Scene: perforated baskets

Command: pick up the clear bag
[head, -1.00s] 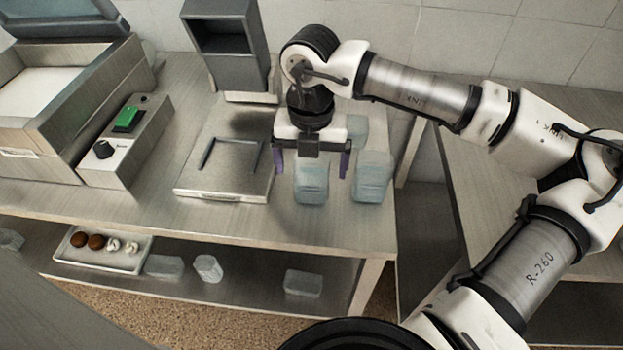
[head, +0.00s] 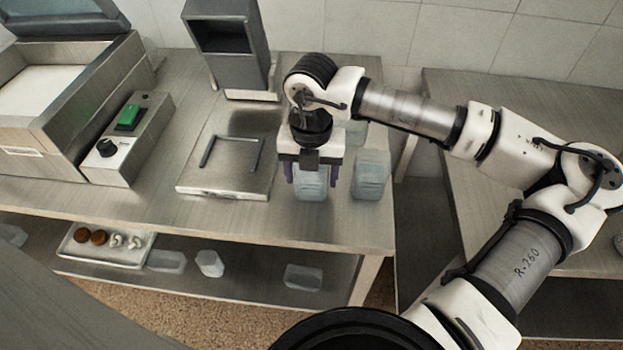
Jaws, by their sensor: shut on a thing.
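The clear bag (head: 311,187) is a pale bluish, see-through packet standing on the table near its right end. My gripper (head: 310,183) is above it with its dark purple fingers on the bag's left and right sides, shut on it. The gripper body hides the bag's top. A similar clear bag (head: 370,178) stands just to the right, apart from the fingers. Another clear one (head: 355,132) is behind, partly hidden by my arm.
A flat metal plate with a dark frame (head: 228,168) lies left of the bag. A grey upright dispenser (head: 226,40) stands behind it. A control box with a green switch (head: 129,118) is further left. The lower shelf holds a tray (head: 75,251) and several clear pieces.

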